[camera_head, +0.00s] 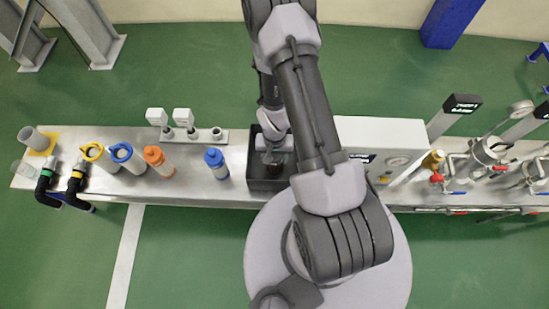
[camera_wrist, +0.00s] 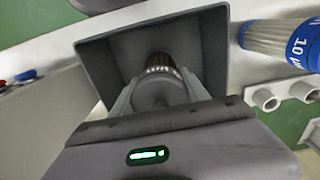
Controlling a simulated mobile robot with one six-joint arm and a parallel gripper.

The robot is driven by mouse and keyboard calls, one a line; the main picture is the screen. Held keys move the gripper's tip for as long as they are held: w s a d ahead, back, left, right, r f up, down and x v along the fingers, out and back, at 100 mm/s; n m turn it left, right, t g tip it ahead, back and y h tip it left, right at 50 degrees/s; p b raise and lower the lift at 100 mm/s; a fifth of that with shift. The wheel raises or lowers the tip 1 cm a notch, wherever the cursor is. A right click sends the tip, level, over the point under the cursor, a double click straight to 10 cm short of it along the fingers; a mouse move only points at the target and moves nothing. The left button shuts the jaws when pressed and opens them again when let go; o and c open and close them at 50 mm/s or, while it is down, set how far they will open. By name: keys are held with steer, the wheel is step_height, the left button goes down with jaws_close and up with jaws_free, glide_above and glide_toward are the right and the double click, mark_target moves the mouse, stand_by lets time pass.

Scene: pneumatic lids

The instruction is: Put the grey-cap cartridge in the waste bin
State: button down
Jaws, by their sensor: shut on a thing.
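My gripper (camera_wrist: 156,90) is shut on the grey-cap cartridge (camera_wrist: 152,98), one finger on each side of its grey cap. The cartridge's dark brown, pleated body (camera_wrist: 160,61) points away from the wrist camera, into the opening of the dark grey waste bin (camera_wrist: 213,45). In the head view, the bin (camera_head: 262,186) stands on the bench left of the white box, and my gripper (camera_head: 273,153) is over it. The cartridge's dark body (camera_head: 272,169) shows inside the bin's outline. I cannot tell whether it touches the bin's floor.
A blue-cap cartridge (camera_head: 216,164) stands just left of the bin, and an orange-cap one (camera_head: 158,162) stands farther left. A white box with a gauge (camera_head: 385,140) is close on the right. Small white fittings (camera_head: 178,128) stand on a rail behind.

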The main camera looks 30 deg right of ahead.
steer(key=shift+f, duration=0.15)
steer(key=c, duration=0.6)
jaws_free()
steer(key=shift+o, duration=0.2)
